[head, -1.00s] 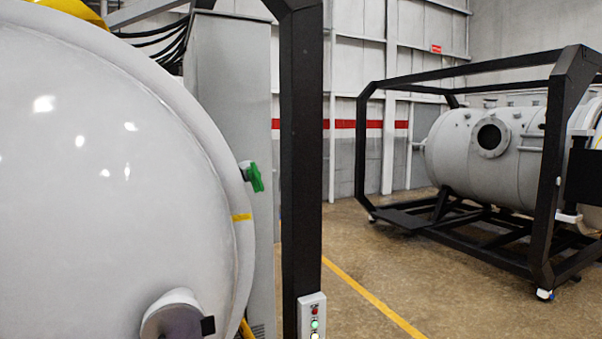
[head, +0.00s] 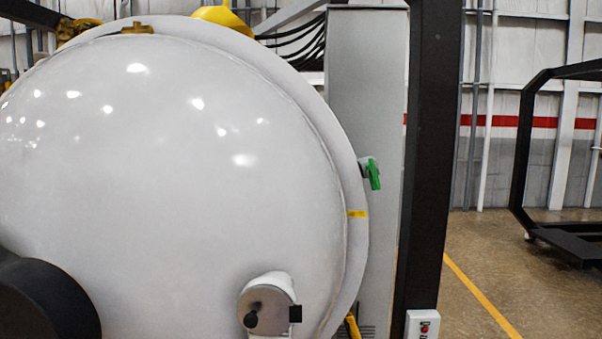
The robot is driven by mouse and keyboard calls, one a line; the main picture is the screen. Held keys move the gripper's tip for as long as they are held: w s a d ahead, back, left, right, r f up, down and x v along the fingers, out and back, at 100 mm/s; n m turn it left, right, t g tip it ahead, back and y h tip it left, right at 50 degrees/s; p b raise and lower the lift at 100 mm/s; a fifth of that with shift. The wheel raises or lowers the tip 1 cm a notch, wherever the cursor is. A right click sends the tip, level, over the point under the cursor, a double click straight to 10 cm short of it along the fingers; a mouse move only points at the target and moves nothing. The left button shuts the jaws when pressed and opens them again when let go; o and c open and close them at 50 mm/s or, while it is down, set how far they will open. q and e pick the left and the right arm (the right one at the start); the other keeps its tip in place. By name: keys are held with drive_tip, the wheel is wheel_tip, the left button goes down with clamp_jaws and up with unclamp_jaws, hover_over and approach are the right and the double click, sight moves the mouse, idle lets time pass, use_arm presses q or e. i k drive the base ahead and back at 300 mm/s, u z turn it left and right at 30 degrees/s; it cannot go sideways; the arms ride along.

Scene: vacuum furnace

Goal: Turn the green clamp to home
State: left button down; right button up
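The green clamp (head: 373,173) sits on the right rim of the large white furnace door (head: 180,200), in front of a grey cabinet. Its green handle looks roughly upright and slightly tilted. A yellow mark (head: 357,214) is on the rim just below it. Neither of my grippers shows in the head view, so no gripper is seen at the clamp.
A black frame post (head: 430,150) stands right of the clamp, with a button box (head: 422,324) low on it. A round port (head: 266,305) juts from the door's lower right. Floor (head: 490,260) with a yellow line is open at right.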

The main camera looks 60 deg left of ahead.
sight(372, 172)
drive_tip(key=u, duration=2.2)
